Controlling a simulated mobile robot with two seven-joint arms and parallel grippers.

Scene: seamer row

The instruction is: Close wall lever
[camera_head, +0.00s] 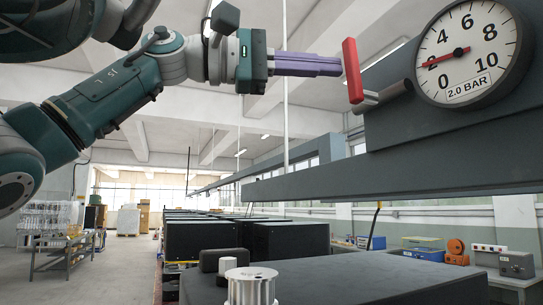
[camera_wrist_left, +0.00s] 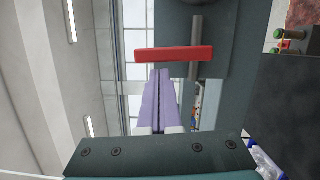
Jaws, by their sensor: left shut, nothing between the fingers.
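The wall lever is a red bar (camera_head: 352,71) on a grey shaft (camera_head: 388,94), at the upper right of the head view beside a round pressure gauge (camera_head: 468,52). The bar stands nearly upright, slightly tilted. My left gripper (camera_head: 341,66) has purple fingers, shut and empty, pointing right with the tips at or very near the bar. In the left wrist view the fingertips (camera_wrist_left: 160,72) are just below the red bar (camera_wrist_left: 174,54); I cannot tell whether they touch. The gauge needle points left, near 2. My right gripper is not in view.
A long grey beam (camera_head: 400,176) runs below the lever and gauge. A dark flat-topped block (camera_head: 370,280) with a silver ribbed cylinder (camera_head: 250,288) is at the bottom. A blue box (camera_head: 423,254) stands on a side bench. The space left of the beam is open.

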